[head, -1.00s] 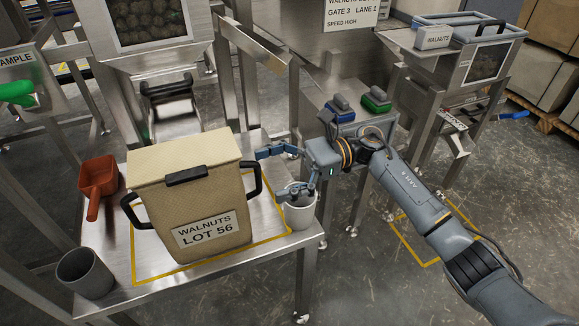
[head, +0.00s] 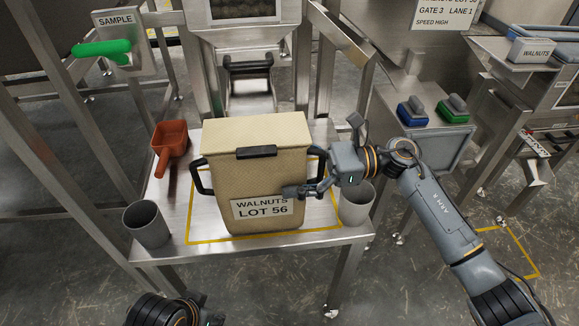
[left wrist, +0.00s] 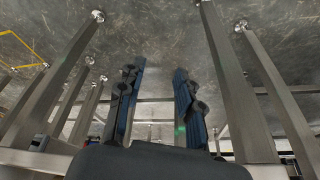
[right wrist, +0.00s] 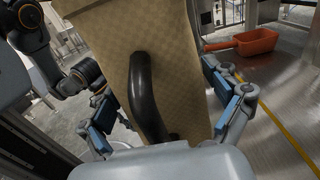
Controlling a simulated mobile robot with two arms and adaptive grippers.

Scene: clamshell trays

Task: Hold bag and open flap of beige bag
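The beige bag (head: 225,165) stands upright on the steel table, labelled "WALNUTS LOT 56". Its top flap (head: 255,133) is down, with a dark grip (head: 256,152) at its front edge. Black side handles show left (head: 200,178) and right; the right one (right wrist: 143,95) is clear in the right wrist view. My right gripper (head: 322,158) is at the bag's right side, open, its fingers apart on either side of that handle. One finger overlaps the bag's front in the head view; contact is unclear. My left gripper (left wrist: 157,72) is open and empty, above floor and table legs.
The table (head: 160,205) also holds an orange scoop (head: 168,147) back left, a grey cup (head: 146,224) front left and a pale cup (head: 357,205) right, below my right gripper. A green lever (head: 102,48) stands back left. Blue and green buttons (head: 432,110) stand right.

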